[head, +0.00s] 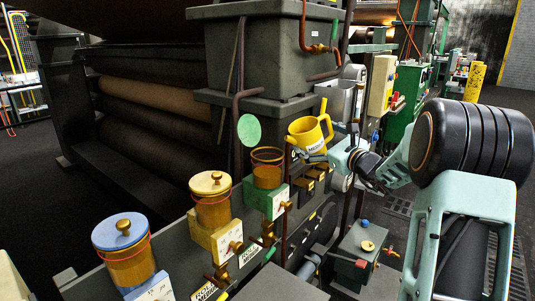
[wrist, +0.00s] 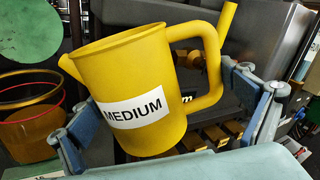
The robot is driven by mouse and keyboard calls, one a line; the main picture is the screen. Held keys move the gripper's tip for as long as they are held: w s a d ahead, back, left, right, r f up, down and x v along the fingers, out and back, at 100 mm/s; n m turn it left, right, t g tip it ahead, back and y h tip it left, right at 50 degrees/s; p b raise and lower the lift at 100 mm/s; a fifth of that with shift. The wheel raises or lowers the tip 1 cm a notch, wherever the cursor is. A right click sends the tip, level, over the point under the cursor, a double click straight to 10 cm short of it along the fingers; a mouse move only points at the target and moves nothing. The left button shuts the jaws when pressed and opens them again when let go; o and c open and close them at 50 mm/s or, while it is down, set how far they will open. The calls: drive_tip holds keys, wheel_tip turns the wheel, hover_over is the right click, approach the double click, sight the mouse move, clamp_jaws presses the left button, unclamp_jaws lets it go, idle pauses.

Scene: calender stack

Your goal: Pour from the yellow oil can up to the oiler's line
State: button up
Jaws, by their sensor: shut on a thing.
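The yellow oil can (head: 306,136), labelled MEDIUM, is held by my gripper (head: 328,156) above and to the right of the open oiler. In the wrist view the can (wrist: 150,62) sits between the two blue-grey fingers (wrist: 165,125), leaning slightly, with its spout at the left towards the oiler. No stream of oil shows. The open oiler (head: 267,175) is an amber cup on a green block, with a red line around it near the top. It also shows in the wrist view (wrist: 28,130). Its oil level is hard to tell.
A green round lid (head: 249,130) stands raised behind the open oiler. A yellow-lidded oiler (head: 212,205) and a blue-lidded oiler (head: 125,250) stand in the row to the left. Pipes and the dark machine housing (head: 255,60) rise close behind.

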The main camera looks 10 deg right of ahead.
sight(303, 127)
drive_tip(key=shift+s+a+r+n, duration=0.15)
drive_tip(key=shift+a+r+n, duration=0.3)
drive_tip(key=shift+r, duration=0.2)
drive_tip(key=shift+s+a+r+n, duration=0.3)
drive_tip(key=shift+a+r+n, duration=0.45)
drive_tip(key=shift+r+n, duration=0.15)
drive_tip(key=shift+s+a+r+n+p, duration=0.1)
drive_tip(key=shift+a+r+n+p, duration=0.2)
drive_tip(key=shift+r+n, duration=0.4)
drive_tip(key=shift+s+a+r+n+p, duration=0.15)
drive_tip(key=shift+a+r+n, duration=0.1)
drive_tip(key=shift+r+n, duration=0.45)
drive_tip(key=shift+s+a+r+n+p, duration=0.1)
drive_tip(key=shift+a+r+n+p, duration=0.3)
drive_tip(key=shift+n, duration=0.55)
idle(2.3)
drive_tip(key=f+m, duration=0.1)
drive_tip(key=d+f+m+b, duration=0.1)
drive_tip(key=m, duration=0.1)
drive_tip(key=d+f+m+b, duration=0.1)
drive_tip(key=f, duration=0.1)
drive_tip(key=shift+w+m, duration=0.3)
drive_tip(key=shift+w, duration=0.1)
